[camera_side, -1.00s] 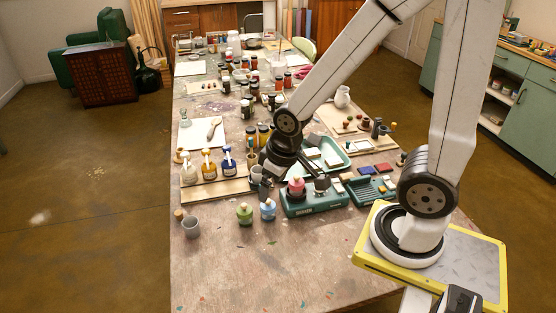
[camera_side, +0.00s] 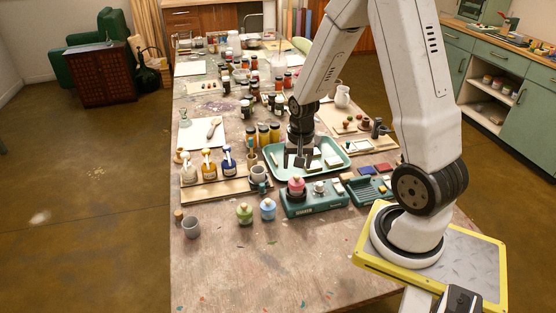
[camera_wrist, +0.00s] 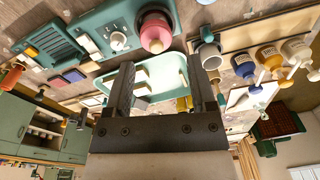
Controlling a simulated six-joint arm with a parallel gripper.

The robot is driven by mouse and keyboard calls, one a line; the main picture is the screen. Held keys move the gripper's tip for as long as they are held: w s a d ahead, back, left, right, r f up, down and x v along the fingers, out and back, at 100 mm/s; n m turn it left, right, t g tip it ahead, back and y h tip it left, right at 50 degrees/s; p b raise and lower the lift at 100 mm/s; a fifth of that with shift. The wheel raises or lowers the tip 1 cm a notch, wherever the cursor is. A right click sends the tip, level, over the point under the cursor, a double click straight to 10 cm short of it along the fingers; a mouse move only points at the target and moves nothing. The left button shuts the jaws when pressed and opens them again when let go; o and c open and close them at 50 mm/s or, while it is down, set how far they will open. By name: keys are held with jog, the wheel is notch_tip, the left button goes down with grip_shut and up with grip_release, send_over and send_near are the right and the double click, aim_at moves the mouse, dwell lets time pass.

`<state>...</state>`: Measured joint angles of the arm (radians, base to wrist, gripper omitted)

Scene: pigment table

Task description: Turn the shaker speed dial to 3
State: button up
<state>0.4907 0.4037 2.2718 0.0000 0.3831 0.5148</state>
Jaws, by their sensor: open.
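The teal shaker (camera_side: 315,203) stands on the near middle of the table. A pink-lidded jar (camera_side: 297,186) sits on its left part. The pale round speed dial (camera_side: 319,187) is on its right part, with nothing on it. In the wrist view the dial (camera_wrist: 118,41) shows beside the pink jar (camera_wrist: 155,32), with small marks around it too small to read. My gripper (camera_side: 298,161) is open and empty, pointing down over the green tray (camera_side: 342,168), behind the shaker and apart from it. In the wrist view its two fingers (camera_wrist: 166,78) stand wide apart.
Pump bottles (camera_side: 207,163) on a wooden board and a grey mug (camera_side: 259,175) stand left of the shaker. Green and blue jars (camera_side: 268,209) and a grey cup (camera_side: 191,227) are in front left. A second teal device (camera_side: 368,189) is to the right. The table front is clear.

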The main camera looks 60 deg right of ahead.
aim_at(320, 183)
jog(key=s+d+f+m, duration=0.1)
jog(key=d+m, duration=0.1)
jog(key=d, duration=0.1)
jog(key=s+d+f+m, duration=0.1)
jog(key=d+f+m, duration=0.1)
jog(key=d, duration=0.1)
jog(key=s+d+f+m, duration=0.1)
jog(key=d+f+m, duration=0.1)
jog(key=d, duration=0.1)
jog(key=shift+s+d+f+g, duration=0.15)
jog(key=shift+s+d+g, duration=0.05)
jog(key=shift+s+g, duration=0.2)
jog(key=shift+f, duration=0.2)
jog(key=shift+f, duration=3.7)
grip_shut()
